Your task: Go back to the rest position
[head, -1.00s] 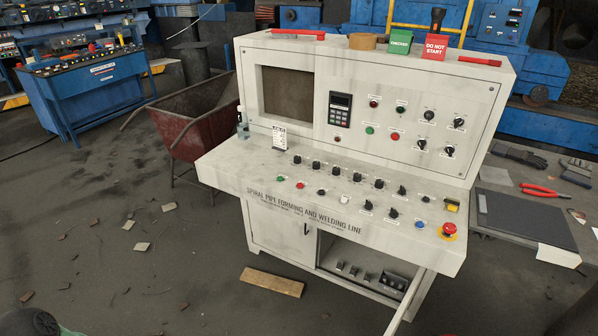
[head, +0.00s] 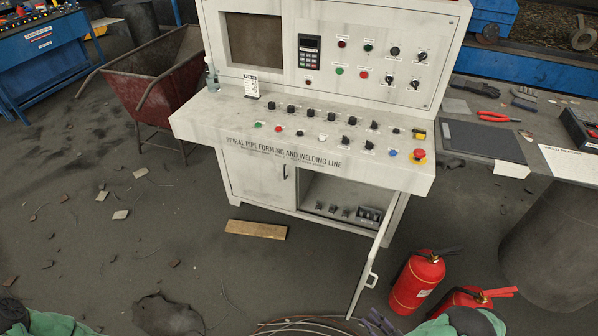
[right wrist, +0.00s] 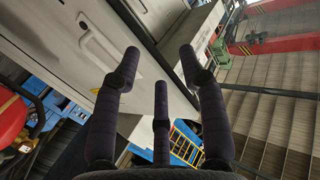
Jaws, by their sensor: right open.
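My right gripper (head: 378,324) shows at the bottom edge of the head view, its dark fingers partly cut off by the frame. In the right wrist view my right gripper (right wrist: 159,54) has its dark fingers spread apart with nothing between them. The green right arm beside it is mostly out of frame. At the bottom left only green and dark parts of my left arm show; I do not see the left gripper's fingers. The white control console (head: 200,125) stands ahead, and its lower right door (head: 372,265) hangs open towards me, close to the right gripper.
Two red fire extinguishers (head: 417,283) stand on the floor right of the door, near my right arm. A grey side table (head: 470,150) is at the right. A red cart (head: 150,85) and a plank (head: 256,230) are left. Cables lie at the bottom.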

